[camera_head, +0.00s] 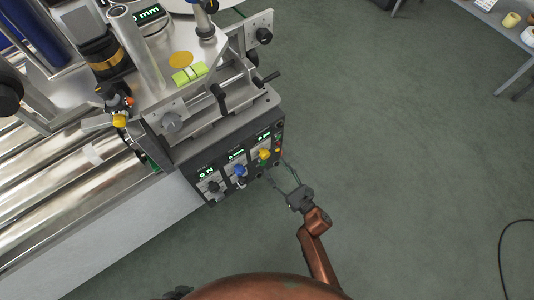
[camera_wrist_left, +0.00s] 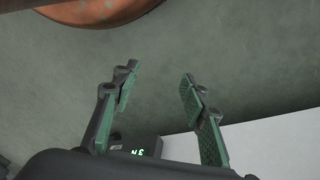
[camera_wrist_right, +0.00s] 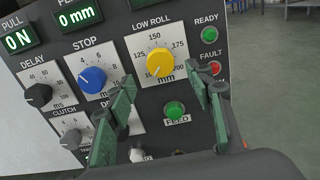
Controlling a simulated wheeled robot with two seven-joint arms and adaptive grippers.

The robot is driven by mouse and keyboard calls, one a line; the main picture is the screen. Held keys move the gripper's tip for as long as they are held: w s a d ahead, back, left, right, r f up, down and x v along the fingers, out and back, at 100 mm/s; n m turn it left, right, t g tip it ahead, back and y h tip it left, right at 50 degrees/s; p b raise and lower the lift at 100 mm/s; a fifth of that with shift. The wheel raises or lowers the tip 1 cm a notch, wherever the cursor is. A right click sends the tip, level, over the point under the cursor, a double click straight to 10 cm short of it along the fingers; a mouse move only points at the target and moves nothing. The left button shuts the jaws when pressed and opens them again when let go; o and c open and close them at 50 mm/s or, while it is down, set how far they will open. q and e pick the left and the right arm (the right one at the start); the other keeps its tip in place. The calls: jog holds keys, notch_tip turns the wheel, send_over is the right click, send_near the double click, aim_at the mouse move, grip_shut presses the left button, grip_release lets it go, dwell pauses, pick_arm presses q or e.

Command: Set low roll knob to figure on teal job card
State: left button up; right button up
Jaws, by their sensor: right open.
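The low roll knob (camera_wrist_right: 160,63) is yellow, on a white dial plate marked LOW ROLL with figures around it in mm. Its exact setting is hard to read. In the head view the yellow knob (camera_head: 264,155) sits at the right of the control panel (camera_head: 225,189). My right gripper (camera_wrist_right: 163,80) is open, with its fingers pointing at the panel either side of the knob's line, apparently short of it; it also shows in the head view (camera_head: 279,172). My left gripper (camera_wrist_left: 158,78) is open and empty over the floor. I cannot make out a teal job card.
Beside the yellow knob are a blue STOP knob (camera_wrist_right: 92,79), a black DELAY knob (camera_wrist_right: 38,94), a green FEED button (camera_wrist_right: 174,110) and a red FAULT lamp (camera_wrist_right: 214,68). Steel rollers (camera_head: 60,190) lie left. Open floor (camera_head: 400,170) lies right.

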aim_at(267, 157)
jog(key=b+x, duration=0.1)
jog(key=x, duration=0.5)
jog(key=shift+f+b, duration=0.15)
jog(key=shift+b, duration=0.25)
jog(key=shift+w+a, duration=0.35)
jog(key=shift+w, duration=0.1)
pick_arm(q)
jog(key=shift+t+h, duration=0.4)
jog(key=shift+t, duration=0.5)
jog(key=w+d+f, duration=0.1)
jog(key=f, duration=0.1)
jog(key=w+d+f, duration=0.1)
jog(key=w, duration=0.1)
jog(key=shift+w+d+f, duration=0.3)
jog(key=shift+d+f, duration=0.05)
pick_arm(e)
jog(key=c, duration=1.2)
jog(key=shift+o, duration=0.2)
